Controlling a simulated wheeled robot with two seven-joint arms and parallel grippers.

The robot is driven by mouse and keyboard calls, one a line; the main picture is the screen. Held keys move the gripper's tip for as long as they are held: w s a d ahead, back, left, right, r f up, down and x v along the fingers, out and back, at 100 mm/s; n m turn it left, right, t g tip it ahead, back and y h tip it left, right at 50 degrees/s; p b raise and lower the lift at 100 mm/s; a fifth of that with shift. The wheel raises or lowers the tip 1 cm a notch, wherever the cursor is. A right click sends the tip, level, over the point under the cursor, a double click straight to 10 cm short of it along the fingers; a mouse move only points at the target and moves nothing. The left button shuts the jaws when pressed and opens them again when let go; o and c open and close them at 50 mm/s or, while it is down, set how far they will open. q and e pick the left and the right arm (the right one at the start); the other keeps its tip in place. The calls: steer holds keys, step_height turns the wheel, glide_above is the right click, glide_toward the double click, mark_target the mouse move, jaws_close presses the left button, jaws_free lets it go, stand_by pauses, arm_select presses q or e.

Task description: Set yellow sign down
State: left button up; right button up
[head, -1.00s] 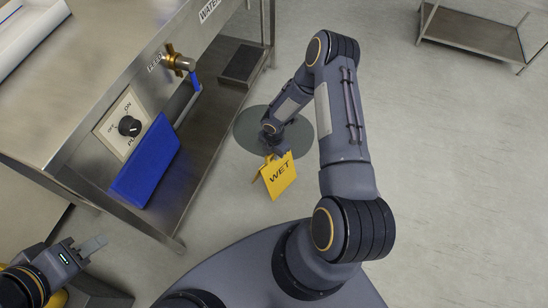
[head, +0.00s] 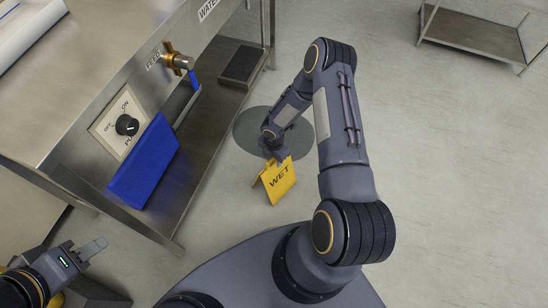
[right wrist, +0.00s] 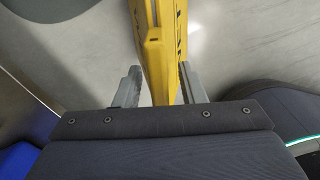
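The yellow sign (head: 276,181), a folded board marked WET, is upright near the dark round patch on the floor in the head view. My right gripper (head: 279,160) is at its top edge. Whether the sign's lower edge touches the floor is hard to tell. My left gripper (head: 92,250) is at the lower left of the head view, away from the sign; its finger opening is unclear.
A dark round patch (head: 250,132) lies on the floor just behind the sign. To the left stands a steel machine (head: 75,95) with a knob (head: 127,125), a blue panel (head: 147,165) and a lower shelf. A steel cart (head: 475,35) is at the top right. Floor on the right is clear.

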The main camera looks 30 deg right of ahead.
step_height(320, 180, up, 11)
steer(key=p, duration=0.3)
steer(key=shift+f+p, duration=0.1)
steer(key=shift+p, duration=0.3)
steer(key=s+d+r+m+t, duration=0.15)
steer(key=r+m, duration=0.25)
steer(key=r, duration=0.5)
steer(key=s+r+m, duration=0.2)
steer(key=r+m, duration=0.1)
steer(key=r, duration=0.5)
steer(key=s+r+m+t, duration=0.15)
steer(key=r+m, duration=0.25)
steer(key=r, duration=0.5)
steer(key=s+a+r+m+t+y, duration=0.1)
steer(key=s+a+r+m, duration=0.3)
steer(key=s, duration=0.4)
steer(key=s+a+r+m+t+y, duration=0.1)
steer(key=s+a+r+m+y, duration=0.1)
steer(key=s+a+r+m, duration=0.2)
steer(key=s+r+m, duration=0.3)
steer(key=s+m, duration=0.1)
steer(key=s, duration=0.1)
steer(key=shift+a+r+t+y, duration=0.3)
steer(key=shift+a+y, duration=0.05)
steer(key=shift+y, duration=0.05)
step_height(320, 180, up, 26)
steer(key=p, duration=2.6)
steer(key=shift+r+p, duration=0.2)
steer(key=shift+p, duration=0.15)
